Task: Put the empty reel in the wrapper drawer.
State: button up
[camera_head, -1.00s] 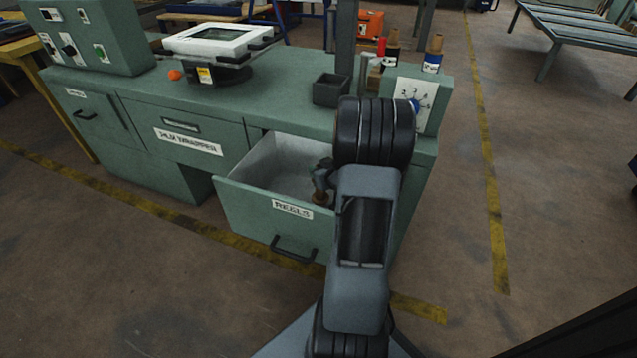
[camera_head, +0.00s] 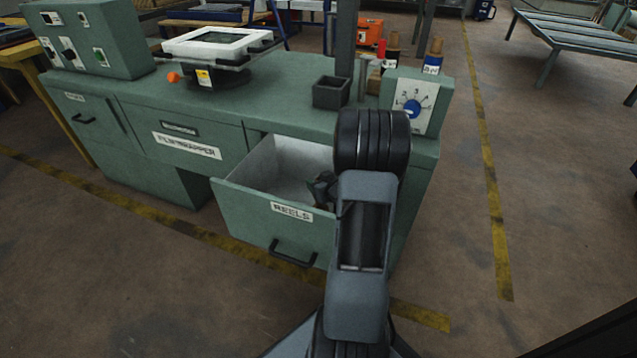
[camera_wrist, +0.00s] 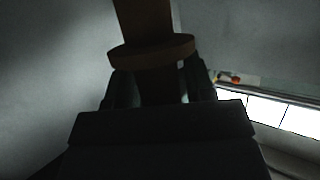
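The reel (camera_wrist: 150,52) is brown, with a round flange and a narrower stem, and shows at the top middle of the wrist view. My gripper (camera_wrist: 158,85) has its dark fingers on both sides of the stem and looks shut on it, though the view is dim. In the head view my gripper (camera_head: 322,186) is inside the open drawer (camera_head: 272,222), labelled REELS, just behind its front panel. The drawer is in a green bench with a FILM WRAPPER label (camera_head: 187,145).
On the bench top stand a black open box (camera_head: 331,91), a white-framed device (camera_head: 220,43) and a control box (camera_head: 97,38). Spools (camera_head: 433,57) stand behind the dial panel (camera_head: 413,104) at the right. The left part of the drawer looks clear.

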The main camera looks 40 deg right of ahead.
jog(key=shift+o, duration=0.7)
jog(key=shift+s+r, duration=0.1)
jog(key=shift+r, duration=0.2)
jog(key=p+v, duration=0.3)
jog(key=v, duration=0.4)
jog(key=shift+s, duration=0.15)
